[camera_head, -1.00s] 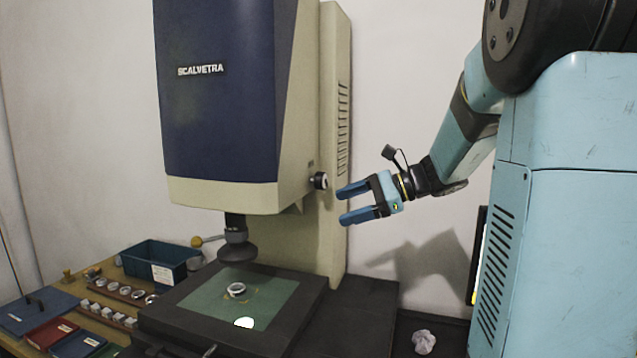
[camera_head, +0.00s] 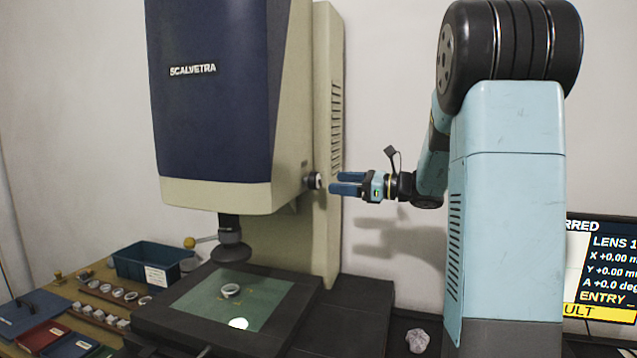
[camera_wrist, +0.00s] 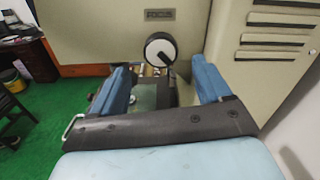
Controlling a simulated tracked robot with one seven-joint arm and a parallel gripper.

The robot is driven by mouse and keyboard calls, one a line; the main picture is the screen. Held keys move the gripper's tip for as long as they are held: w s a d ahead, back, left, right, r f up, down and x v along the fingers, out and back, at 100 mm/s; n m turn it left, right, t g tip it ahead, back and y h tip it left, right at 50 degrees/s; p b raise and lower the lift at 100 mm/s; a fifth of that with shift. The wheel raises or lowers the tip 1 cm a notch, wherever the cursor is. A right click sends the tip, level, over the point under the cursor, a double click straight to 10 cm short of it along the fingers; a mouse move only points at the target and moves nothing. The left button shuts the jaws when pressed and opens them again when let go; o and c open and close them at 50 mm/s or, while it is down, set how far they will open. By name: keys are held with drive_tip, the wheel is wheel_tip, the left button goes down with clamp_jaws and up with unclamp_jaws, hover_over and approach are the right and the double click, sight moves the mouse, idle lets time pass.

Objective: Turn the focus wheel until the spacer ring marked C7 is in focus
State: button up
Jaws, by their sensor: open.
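The focus wheel (camera_head: 314,181) is a small black knob with a pale face on the right side of the measuring machine. In the wrist view the wheel (camera_wrist: 160,49) shows a white face with a dark crank or mark, beyond and between my fingers. My gripper (camera_head: 332,183) is open and empty, with its blue fingertips just right of the wheel; it also shows in the wrist view (camera_wrist: 162,82). A metal ring (camera_head: 230,290) lies on the green stage plate under the lens (camera_head: 230,250). Its marking is too small to read.
The measuring machine (camera_head: 215,100) stands over its dark stage (camera_head: 165,318). A screen (camera_head: 602,270) at right is partly hidden by my body and shows cut-off words. A blue bin (camera_head: 140,262) and rows of rings stand at left. Crumpled paper (camera_head: 417,340) lies at the lower right.

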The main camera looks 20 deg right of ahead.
sight(320, 181)
drive_tip(key=x, duration=0.7)
drive_tip(key=shift+w+a, duration=0.1)
drive_tip(key=shift+a, duration=0.1)
drive_tip(key=shift+c, duration=0.3)
drive_tip(key=c, duration=0.9)
drive_tip(key=shift+d, duration=0.3)
drive_tip(key=shift+c, duration=0.5)
drive_tip(key=shift+a, duration=0.25)
